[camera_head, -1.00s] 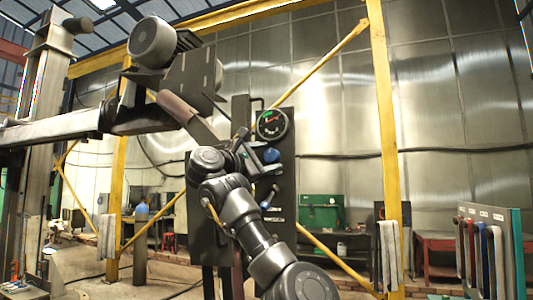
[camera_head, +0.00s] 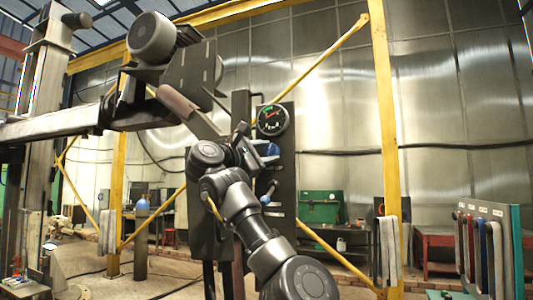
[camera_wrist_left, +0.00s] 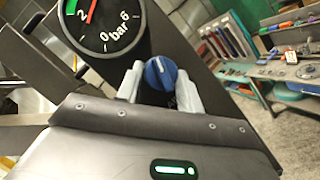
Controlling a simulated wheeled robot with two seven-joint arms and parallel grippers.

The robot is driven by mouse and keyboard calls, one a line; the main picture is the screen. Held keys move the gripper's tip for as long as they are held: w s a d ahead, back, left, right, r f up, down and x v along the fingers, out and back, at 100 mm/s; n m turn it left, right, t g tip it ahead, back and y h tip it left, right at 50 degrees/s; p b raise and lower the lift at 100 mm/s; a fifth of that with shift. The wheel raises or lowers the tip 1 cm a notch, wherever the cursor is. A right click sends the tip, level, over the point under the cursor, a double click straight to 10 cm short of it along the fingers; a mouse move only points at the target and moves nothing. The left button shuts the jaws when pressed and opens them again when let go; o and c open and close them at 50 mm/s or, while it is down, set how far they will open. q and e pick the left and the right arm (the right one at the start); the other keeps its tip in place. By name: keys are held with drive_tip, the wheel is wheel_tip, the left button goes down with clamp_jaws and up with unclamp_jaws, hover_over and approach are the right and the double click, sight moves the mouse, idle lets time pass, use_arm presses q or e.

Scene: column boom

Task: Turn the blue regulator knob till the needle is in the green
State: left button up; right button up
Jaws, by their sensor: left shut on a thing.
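The blue regulator knob (camera_wrist_left: 160,73) sits between the two pale fingers of my left gripper (camera_wrist_left: 160,92) in the left wrist view, and the gripper is shut on it. In the head view the knob (camera_head: 272,149) shows partly beside my left gripper (camera_head: 258,150). The round black gauge (camera_head: 272,120) is above the knob on a dark upright panel (camera_head: 287,185). In the left wrist view the gauge (camera_wrist_left: 103,40) is cut off by the top edge. Its red needle (camera_wrist_left: 92,12) shows close by the 2, with a bit of green at the dial's edge to the left.
A lever with a blue end (camera_head: 265,199) is on the panel below the knob. A yellow post (camera_head: 387,150) stands to the right. A green box (camera_head: 320,207) and red tables (camera_head: 445,243) are farther back.

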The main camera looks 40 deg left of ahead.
use_arm(q)
drive_tip(key=shift+f+m, duration=0.1)
drive_tip(key=shift+m, duration=0.2)
drive_tip(key=shift+b, duration=0.4)
drive_tip(key=shift+m+g+h+b, duration=0.3)
drive_tip(key=shift+m+g+b, duration=0.45)
drive_tip(key=shift+m, duration=0.45)
drive_tip(key=m, duration=0.1)
drive_tip(key=m+g+b, duration=0.1)
drive_tip(key=m, duration=0.1)
drive_tip(key=shift+r+g, duration=0.25)
drive_tip(key=m+g, duration=0.1)
drive_tip(key=m, duration=0.1)
drive_tip(key=shift+r+m+b, duration=0.2)
drive_tip(key=shift+m+b, duration=0.1)
drive_tip(key=shift+m, duration=0.1)
drive_tip(key=shift+r+m+g+y, duration=0.1)
drive_tip(key=shift+m+g+y, duration=0.55)
drive_tip(key=shift+m, duration=0.35)
drive_tip(key=m+y, duration=0.1)
drive_tip(key=m+g+y, duration=0.1)
drive_tip(key=m, duration=0.1)
drive_tip(key=shift+w+d+r+g+p, duration=0.1)
drive_tip(key=shift+d+g+p, duration=0.1)
drive_tip(key=shift+g+p, duration=0.1)
drive_tip(key=shift+m, duration=0.3)
